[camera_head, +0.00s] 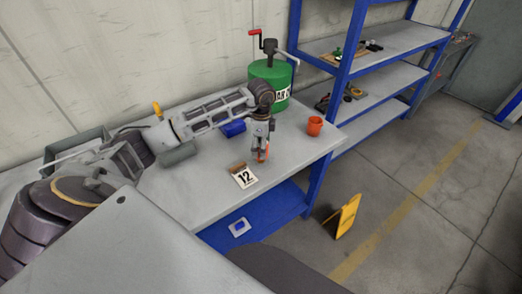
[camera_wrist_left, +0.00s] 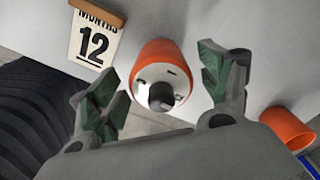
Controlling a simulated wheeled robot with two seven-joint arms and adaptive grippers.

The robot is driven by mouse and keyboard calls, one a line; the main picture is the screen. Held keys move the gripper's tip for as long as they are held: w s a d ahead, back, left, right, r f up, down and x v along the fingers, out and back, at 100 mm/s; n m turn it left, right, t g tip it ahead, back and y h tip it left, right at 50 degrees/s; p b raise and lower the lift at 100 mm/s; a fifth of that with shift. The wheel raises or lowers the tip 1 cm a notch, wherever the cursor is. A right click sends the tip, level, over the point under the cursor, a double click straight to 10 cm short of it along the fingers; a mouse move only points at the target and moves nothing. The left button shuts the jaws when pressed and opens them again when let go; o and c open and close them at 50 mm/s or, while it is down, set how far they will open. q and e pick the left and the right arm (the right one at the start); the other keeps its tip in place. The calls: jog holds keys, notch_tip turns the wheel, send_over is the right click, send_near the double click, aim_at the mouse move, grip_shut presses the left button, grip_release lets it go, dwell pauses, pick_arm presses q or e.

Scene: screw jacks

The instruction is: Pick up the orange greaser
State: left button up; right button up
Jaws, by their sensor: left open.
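The orange greaser (camera_wrist_left: 157,58), orange with a white end and a dark round tip, shows in the left wrist view between the spread fingers of my left gripper (camera_wrist_left: 158,78). A gap shows on each side of it. In the head view my left gripper (camera_head: 262,154) points down over the front part of the grey table. Only a thin orange strip of the greaser (camera_head: 267,148) shows there, mostly hidden by the fingers. My right gripper is not in view.
An orange cup (camera_head: 314,126) stands near the table's (camera_head: 205,195) right edge. A calendar block marked 12 (camera_head: 243,176) is just left of the gripper. A green drum (camera_head: 270,82) and a blue box (camera_head: 233,128) are behind. A blue shelf (camera_head: 385,80) stands at right.

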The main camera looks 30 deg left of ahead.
pick_arm(q)
notch_tip(320, 180, down, 3)
jog(key=shift+r, duration=0.1)
jog(key=shift+f, duration=0.4)
jog(key=shift+c, duration=0.9)
jog(key=c, duration=0.7)
jog(key=shift+w, duration=0.1)
jog(key=c, duration=0.5)
jog(key=shift+a+r, duration=0.1)
jog(key=shift+r, duration=0.75)
notch_tip(320, 180, up, 7)
jog(key=shift+f, duration=0.1)
jog(key=shift+r+b, duration=0.3)
jog(key=shift+r, duration=0.5)
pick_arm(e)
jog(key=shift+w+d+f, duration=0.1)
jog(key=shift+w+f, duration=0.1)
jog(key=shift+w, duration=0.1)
